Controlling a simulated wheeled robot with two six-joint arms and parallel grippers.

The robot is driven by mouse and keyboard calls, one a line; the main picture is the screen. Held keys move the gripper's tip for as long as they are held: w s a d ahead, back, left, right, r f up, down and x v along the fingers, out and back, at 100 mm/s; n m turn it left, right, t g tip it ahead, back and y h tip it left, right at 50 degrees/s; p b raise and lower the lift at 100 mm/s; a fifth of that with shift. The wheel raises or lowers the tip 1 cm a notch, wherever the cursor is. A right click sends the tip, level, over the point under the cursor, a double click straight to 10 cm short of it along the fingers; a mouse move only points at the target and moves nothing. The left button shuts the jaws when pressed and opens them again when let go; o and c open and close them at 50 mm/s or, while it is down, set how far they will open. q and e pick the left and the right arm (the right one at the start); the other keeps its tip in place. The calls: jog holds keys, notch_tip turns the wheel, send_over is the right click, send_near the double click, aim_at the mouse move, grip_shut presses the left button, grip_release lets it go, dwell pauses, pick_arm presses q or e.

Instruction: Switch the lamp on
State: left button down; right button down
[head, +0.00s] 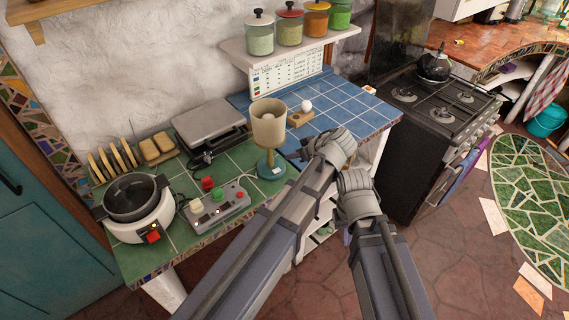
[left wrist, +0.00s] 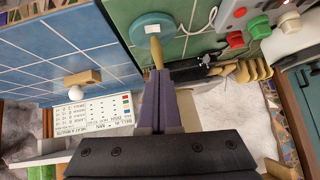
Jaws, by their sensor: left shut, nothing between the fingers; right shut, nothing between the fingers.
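The lamp (head: 269,128) stands on the green tiles near the blue ones, with a beige shade and a teal base; its shade shows no clear glow. A grey control box (head: 232,203) with red, green and white buttons is to its left, and it also shows in the left wrist view (left wrist: 226,14). My left gripper (head: 308,152) is just right of the lamp, its fingers largely hidden in the head view. In the left wrist view its fingers are shut and empty, overlapping the line of the lamp's stem above the teal base (left wrist: 148,27); contact is unclear. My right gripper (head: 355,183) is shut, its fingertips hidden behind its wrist.
A white cooker with a dark pot (head: 133,198), a toast rack (head: 112,160) and a grey flat appliance (head: 209,122) crowd the green tiles. A white ball (head: 306,106) sits on a wooden block. Blue tiles (head: 340,105) are mostly clear. A stove (head: 430,105) stands right.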

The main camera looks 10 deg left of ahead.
pick_arm(q)
jog(key=b, duration=0.8)
send_near(273, 171)
jog(key=w+a, duration=0.1)
jog(key=w+a+f, duration=0.2)
jog(key=a, duration=0.1)
jog(key=shift+w, duration=0.2)
jog(key=shift+s+a+f+b, duration=0.1)
jog(key=shift+s+f+b, duration=0.05)
jog(key=shift+f+b, duration=0.85)
jog(key=shift+s+a+f+b, duration=0.1)
jog(key=shift+s+f+b, duration=0.1)
jog(key=shift+f+b, duration=0.3)
jog(key=shift+r+p, duration=0.25)
jog(key=shift+p, duration=0.05)
jog(key=shift+w, duration=0.1)
